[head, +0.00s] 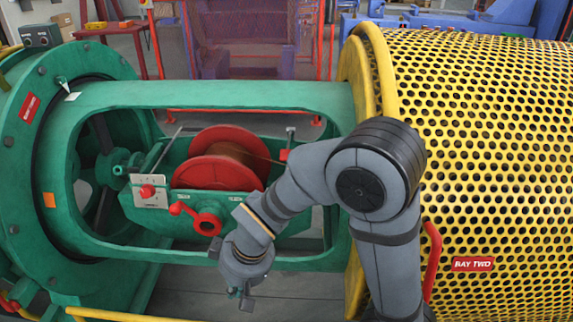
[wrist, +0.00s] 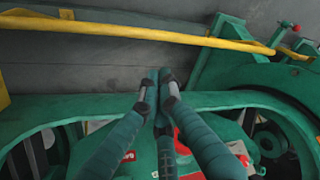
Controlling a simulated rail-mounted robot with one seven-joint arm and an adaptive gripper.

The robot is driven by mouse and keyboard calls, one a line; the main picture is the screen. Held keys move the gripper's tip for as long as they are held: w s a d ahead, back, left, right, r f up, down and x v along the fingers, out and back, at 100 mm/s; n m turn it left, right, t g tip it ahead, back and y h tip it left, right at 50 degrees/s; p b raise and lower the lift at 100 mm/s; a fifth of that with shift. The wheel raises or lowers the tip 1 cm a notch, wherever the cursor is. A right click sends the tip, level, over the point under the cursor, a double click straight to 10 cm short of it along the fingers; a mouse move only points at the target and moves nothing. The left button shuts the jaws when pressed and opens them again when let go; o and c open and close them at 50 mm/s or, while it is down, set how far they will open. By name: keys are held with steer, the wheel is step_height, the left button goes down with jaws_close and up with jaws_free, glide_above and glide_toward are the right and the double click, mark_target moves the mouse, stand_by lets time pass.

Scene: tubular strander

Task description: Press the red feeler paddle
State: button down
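A small red plate (head: 285,155), which looks like the feeler paddle, sits at the right of the red spool (head: 212,170), under a thin post, inside the green cradle window. My forearm passes close in front of it, to its lower right. My gripper (head: 240,298) hangs low in front of the cradle, well below and left of the plate, touching nothing that I can make out. In the wrist view my gripper (wrist: 158,78) has its fingertips together, with nothing visible between them. I cannot identify the paddle in the wrist view.
A red knob (head: 147,191), a red lever (head: 177,208) and a red ring (head: 207,223) sit on the cradle front. The green frame (head: 200,95) surrounds the window. A yellow perforated guard (head: 480,140) stands right. A yellow rail (wrist: 130,30) crosses the wrist view.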

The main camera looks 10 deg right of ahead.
steer(key=w+d+r+m+p, duration=0.1)
steer(key=w+r+p, duration=0.4)
steer(key=r+p, duration=0.25)
steer(key=w+r+p, duration=0.5)
steer(key=r+p, duration=0.1)
steer(key=r, duration=0.3)
step_height(320, 180, up, 18)
steer(key=n+h+p, duration=0.3)
steer(key=n+p, duration=0.2)
steer(key=p, duration=1)
glide_above(287, 151)
steer(key=s+a, duration=0.1)
steer(key=s, duration=0.2)
steer(key=n, duration=0.1)
steer(key=s+n, duration=0.1)
steer(key=n, duration=0.1)
steer(key=shift+a+f+n, duration=0.1)
steer(key=shift+f+n, duration=0.05)
steer(key=shift+n, duration=0.15)
steer(key=shift+f, duration=0.1)
steer(key=p+x, duration=0.3)
steer(key=x, duration=1.1)
steer(key=shift+w, duration=0.15)
